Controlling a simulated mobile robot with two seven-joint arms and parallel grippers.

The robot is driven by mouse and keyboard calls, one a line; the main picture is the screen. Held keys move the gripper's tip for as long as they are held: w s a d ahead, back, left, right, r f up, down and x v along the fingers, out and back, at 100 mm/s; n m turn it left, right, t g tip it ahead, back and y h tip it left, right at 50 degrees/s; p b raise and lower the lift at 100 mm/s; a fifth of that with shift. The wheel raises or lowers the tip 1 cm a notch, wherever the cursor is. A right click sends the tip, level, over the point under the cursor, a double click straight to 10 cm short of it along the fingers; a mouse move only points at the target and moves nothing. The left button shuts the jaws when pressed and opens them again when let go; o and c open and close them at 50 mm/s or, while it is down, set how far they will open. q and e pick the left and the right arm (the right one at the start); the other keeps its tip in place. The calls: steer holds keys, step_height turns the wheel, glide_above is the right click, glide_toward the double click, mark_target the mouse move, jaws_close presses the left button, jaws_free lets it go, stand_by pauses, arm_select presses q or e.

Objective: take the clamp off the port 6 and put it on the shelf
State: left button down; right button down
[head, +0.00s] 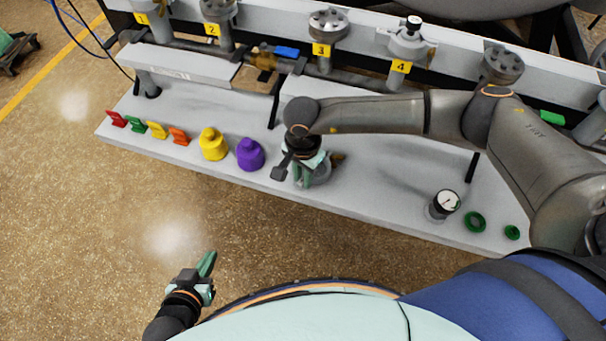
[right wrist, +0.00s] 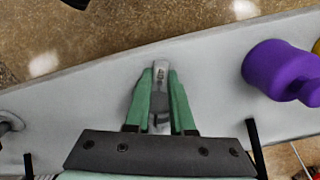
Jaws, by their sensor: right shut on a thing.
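The clamp (head: 321,173) is a grey metal piece, partly hidden behind my right gripper in the head view. Between the fingers in the right wrist view, its grey metal part (right wrist: 160,92) shows. My right gripper (head: 308,178) is shut on it, over the middle of the light grey shelf (head: 385,190). I cannot tell whether the clamp touches the shelf. My left gripper (head: 207,265) is low in the head view, over the floor in front of the shelf and away from it; its opening is unclear. Port 6 cannot be made out.
A purple piece (head: 250,155) stands just left of the right gripper, then a yellow one (head: 213,144) and several small coloured clips. Numbered ports line the back. My right arm crosses above the shelf.

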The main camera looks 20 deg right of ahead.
steer(key=c, duration=0.7)
jaws_free()
steer(key=shift+f, duration=0.1)
step_height(320, 180, up, 13)
steer(key=shift+f, duration=0.2)
